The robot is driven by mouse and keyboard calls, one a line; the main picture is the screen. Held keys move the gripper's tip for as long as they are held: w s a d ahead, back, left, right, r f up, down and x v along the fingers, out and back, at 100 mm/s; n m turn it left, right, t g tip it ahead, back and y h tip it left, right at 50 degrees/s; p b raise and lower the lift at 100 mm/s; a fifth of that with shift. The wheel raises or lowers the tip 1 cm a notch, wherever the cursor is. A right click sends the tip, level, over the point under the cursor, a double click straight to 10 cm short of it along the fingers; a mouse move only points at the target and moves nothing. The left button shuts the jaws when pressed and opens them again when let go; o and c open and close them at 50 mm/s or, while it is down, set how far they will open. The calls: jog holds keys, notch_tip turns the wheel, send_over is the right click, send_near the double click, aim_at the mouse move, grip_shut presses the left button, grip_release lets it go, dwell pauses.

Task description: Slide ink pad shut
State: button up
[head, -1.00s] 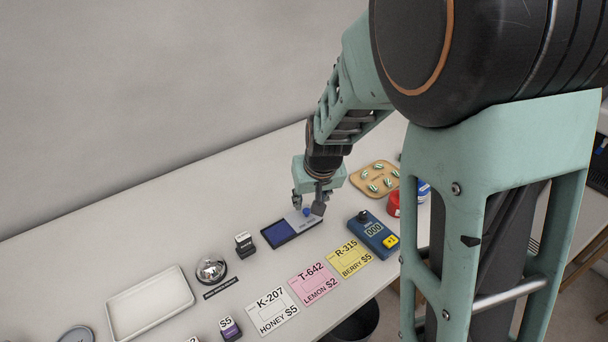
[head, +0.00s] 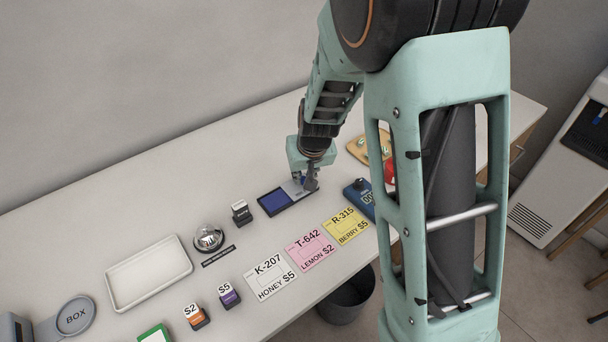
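The ink pad (head: 272,202) lies on the white counter near its middle. Its dark blue pad surface is uncovered, and a grey sliding lid (head: 293,189) sits at its right end. My gripper (head: 308,184) points down at the lid's right end, very near it or touching it. The fingers look small and partly overlap the lid, so their opening and the exact contact are unclear. The blue knob seen on the lid earlier is mostly hidden by my gripper.
A stamp (head: 241,211) and a bell (head: 208,238) stand left of the pad. Price cards, including a yellow one (head: 345,226), lie in front. A blue device (head: 359,197) is close on the right. A white tray (head: 148,271) lies farther left.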

grip_shut()
jog(key=s+a+p, duration=0.2)
jog(key=a, duration=0.1)
jog(key=s+a+p, duration=0.1)
jog(key=a, duration=0.1)
jog(key=shift+s+r, duration=0.15)
jog(key=shift+s, duration=0.1)
jog(key=shift+s+a+f+p, duration=0.2)
jog(key=shift+s+a+p, duration=0.15)
jog(key=shift+a, duration=0.25)
jog(key=o, duration=0.8)
grip_release()
jog(key=shift+s+a, duration=0.1)
jog(key=shift+c, duration=0.2)
jog(key=shift+r, duration=0.1)
